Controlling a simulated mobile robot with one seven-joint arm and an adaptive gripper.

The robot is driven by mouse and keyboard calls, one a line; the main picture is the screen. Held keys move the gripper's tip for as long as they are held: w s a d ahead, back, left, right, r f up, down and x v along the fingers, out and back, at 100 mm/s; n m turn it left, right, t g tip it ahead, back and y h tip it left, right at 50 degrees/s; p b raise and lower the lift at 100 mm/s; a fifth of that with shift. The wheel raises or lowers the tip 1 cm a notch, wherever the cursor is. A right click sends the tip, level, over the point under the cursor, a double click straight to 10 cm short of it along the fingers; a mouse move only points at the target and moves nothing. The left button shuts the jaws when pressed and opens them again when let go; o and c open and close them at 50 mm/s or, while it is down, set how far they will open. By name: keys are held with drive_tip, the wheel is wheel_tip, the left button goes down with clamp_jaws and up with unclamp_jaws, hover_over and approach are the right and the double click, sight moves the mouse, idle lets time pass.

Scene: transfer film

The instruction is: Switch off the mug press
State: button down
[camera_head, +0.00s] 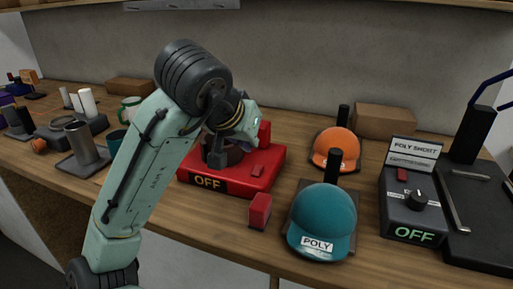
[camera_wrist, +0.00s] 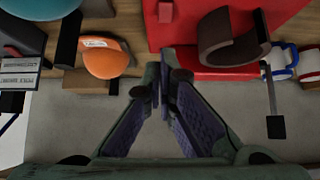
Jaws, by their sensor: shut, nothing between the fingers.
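The red mug press (camera_head: 240,172) stands on the bench in the middle of the head view, with "OFF" lettered on its front. A small red switch (camera_head: 258,171) sits on its top right; in the wrist view a red switch (camera_wrist: 165,12) shows at the top edge. The press's dark curved cuff (camera_wrist: 222,50) looks empty in the wrist view. My gripper (camera_wrist: 163,84) is shut and empty. In the wrist view it appears just beside the press, below the switch, and apart from it. In the head view my wrist covers part of the press, and my fingertips are hidden.
An orange cap (camera_head: 337,147) and a teal cap (camera_head: 322,216) stand right of the press. A separate red block (camera_head: 260,209) is in front of it. A dark control box (camera_head: 409,222), also reading "OFF", stands farther right. Cups and tumblers (camera_head: 83,143) crowd the left.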

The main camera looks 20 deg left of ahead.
drive_tip(key=shift+v, duration=1.1)
drive_tip(key=shift+s+f, duration=0.1)
drive_tip(key=shift+s, duration=0.05)
